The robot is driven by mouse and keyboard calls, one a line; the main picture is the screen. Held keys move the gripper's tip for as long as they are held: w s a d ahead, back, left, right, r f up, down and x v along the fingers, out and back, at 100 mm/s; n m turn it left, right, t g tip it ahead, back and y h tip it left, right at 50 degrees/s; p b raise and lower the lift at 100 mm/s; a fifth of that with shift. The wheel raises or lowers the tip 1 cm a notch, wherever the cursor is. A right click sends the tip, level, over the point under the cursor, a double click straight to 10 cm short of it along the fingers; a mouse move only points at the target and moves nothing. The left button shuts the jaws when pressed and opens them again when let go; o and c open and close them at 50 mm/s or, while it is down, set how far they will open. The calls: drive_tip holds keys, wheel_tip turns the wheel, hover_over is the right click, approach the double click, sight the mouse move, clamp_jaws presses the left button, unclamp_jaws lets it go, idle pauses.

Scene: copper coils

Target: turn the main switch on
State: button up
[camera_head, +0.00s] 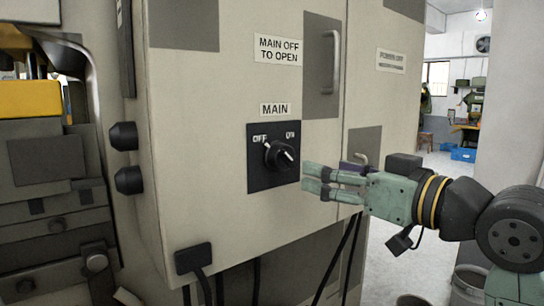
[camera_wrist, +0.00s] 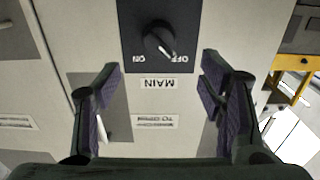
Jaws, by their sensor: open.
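The main switch is a black rotary knob (camera_head: 280,155) on a dark square plate (camera_head: 260,181) on the beige cabinet door, under a MAIN label (camera_head: 275,109). OFF is printed at its upper left and ON at its upper right. The knob (camera_wrist: 157,38) also shows upside down in the wrist view, where its white mark slants toward OFF. My pale green gripper (camera_head: 306,178) is just right of the plate and a little below knob height. In the wrist view my gripper (camera_wrist: 159,78) is open with nothing between its fingers, and the knob lies beyond the fingertips.
Black knobs (camera_head: 124,136) and a cable plug (camera_head: 193,257) project from the cabinet. Open floor and blue bins (camera_head: 462,154) are at the far right.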

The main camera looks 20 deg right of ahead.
sight(292, 160)
drive_tip(key=p+x, duration=0.3)
drive_tip(key=x, duration=0.7)
drive_tip(key=shift+w, duration=0.3)
drive_tip(key=shift+c, duration=0.4)
drive_tip(key=c, duration=1.1)
